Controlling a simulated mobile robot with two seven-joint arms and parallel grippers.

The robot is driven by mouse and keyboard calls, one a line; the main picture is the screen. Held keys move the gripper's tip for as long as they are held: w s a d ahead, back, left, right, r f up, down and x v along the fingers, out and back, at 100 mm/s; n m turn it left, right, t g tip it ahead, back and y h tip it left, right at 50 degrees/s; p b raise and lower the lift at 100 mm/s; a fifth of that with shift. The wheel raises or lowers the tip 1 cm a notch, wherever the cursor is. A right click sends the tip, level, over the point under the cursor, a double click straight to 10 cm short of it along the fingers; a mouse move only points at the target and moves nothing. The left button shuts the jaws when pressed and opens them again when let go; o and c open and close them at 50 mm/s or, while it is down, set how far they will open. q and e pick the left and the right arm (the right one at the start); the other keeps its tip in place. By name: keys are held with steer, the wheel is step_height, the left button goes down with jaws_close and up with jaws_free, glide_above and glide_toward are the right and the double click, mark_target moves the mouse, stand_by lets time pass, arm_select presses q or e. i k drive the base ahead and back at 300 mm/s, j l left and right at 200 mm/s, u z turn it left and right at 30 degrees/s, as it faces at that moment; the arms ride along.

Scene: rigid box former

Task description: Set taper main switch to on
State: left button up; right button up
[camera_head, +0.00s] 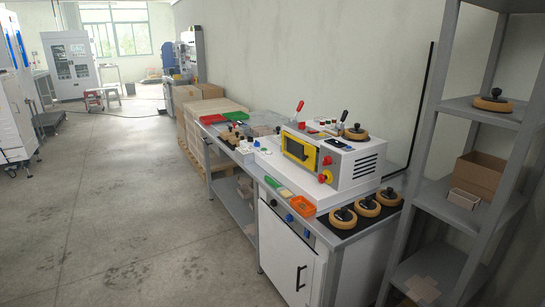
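A white machine (350,170) that looks like the taper stands on the bench along the right wall. Its front has a yellow-framed dark window (298,147). Beside the window are a red knob (327,160) and a red-and-yellow control (325,177). A small dark panel (338,144) sits on its top edge. I cannot tell which control is the main switch or how it is set. A tan roll with a black hub (354,132) and levers with red (300,106) and black (344,116) handles are on top. Neither gripper is in view.
Several tan rolls (367,206) lie on a black mat on the bench. An orange tray (302,207) is at the bench front, above a white cabinet (285,252). A grey shelf rack (448,190) stands at the right. The floor (140,200) to the left is clear.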

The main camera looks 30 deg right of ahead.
mark_target(327, 160)
steer(key=i+j+u, duration=0.15)
steer(key=i, duration=1.1)
steer(key=i+z, duration=0.4)
steer(key=i+j+z, duration=0.35)
steer(key=i, duration=0.25)
steer(key=i+z, duration=0.2)
steer(key=z, duration=0.15)
steer(key=i+j+z, duration=0.15)
steer(key=z, duration=0.2)
steer(key=i+j+z, duration=0.15)
steer(key=z, duration=0.25)
steer(key=i+j, duration=0.05)
steer(key=i, duration=0.05)
